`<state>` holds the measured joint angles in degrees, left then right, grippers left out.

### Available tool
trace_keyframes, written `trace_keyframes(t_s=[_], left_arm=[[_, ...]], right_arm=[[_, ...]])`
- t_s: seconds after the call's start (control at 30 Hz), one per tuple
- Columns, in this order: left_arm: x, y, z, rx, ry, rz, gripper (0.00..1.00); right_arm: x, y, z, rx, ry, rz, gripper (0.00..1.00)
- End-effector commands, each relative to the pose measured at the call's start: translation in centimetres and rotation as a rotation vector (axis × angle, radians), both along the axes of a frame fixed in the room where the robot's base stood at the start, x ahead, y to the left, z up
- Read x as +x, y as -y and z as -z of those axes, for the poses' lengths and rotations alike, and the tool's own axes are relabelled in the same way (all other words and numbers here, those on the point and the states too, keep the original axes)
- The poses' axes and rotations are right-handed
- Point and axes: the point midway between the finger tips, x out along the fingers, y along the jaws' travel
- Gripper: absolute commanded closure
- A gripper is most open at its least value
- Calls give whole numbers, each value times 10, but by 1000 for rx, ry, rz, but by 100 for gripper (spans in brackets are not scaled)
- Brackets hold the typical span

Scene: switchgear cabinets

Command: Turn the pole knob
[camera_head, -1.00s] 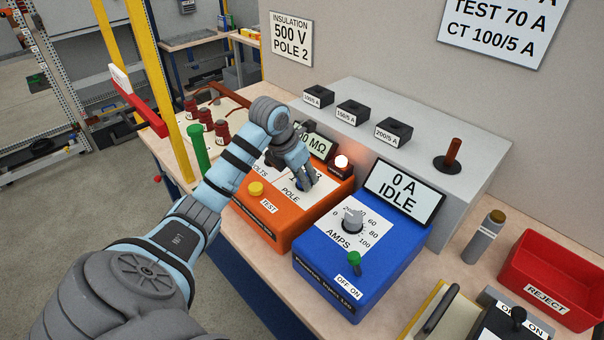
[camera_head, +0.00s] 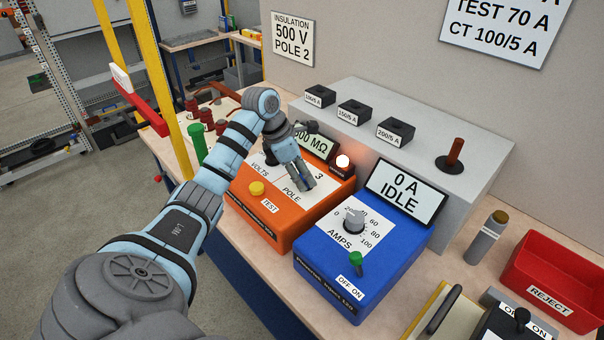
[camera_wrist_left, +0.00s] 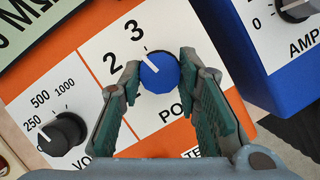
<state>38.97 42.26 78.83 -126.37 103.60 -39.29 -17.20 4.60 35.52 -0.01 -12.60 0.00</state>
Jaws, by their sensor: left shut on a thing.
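The pole knob (camera_wrist_left: 159,72) is round and blue with a white pointer. My left gripper is shut on the knob. In the head view my left gripper (camera_head: 302,187) reaches down onto the orange tester (camera_head: 264,215) and hides the knob. The tester's display (camera_head: 312,140) is partly covered and reads about 500 MΩ. My right gripper is not in view.
The black volts knob (camera_wrist_left: 63,134) is left of the pole knob. A lit lamp (camera_head: 343,162) stands behind. The blue injection set (camera_head: 360,260) is close on the right.

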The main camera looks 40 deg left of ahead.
Motion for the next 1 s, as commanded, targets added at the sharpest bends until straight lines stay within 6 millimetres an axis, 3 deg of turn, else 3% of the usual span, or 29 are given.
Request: trace_keyframes(t_s=[0.4,0.93,0.97,1.0], left_arm=[[2,0,0,-1,3,214,97],[1,0,0,-1,1,246,97],[1,0,0,-1,1,246,68],[1,0,0,-1,1,246,62]], right_arm=[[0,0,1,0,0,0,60],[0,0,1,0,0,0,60],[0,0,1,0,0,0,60],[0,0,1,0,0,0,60]])
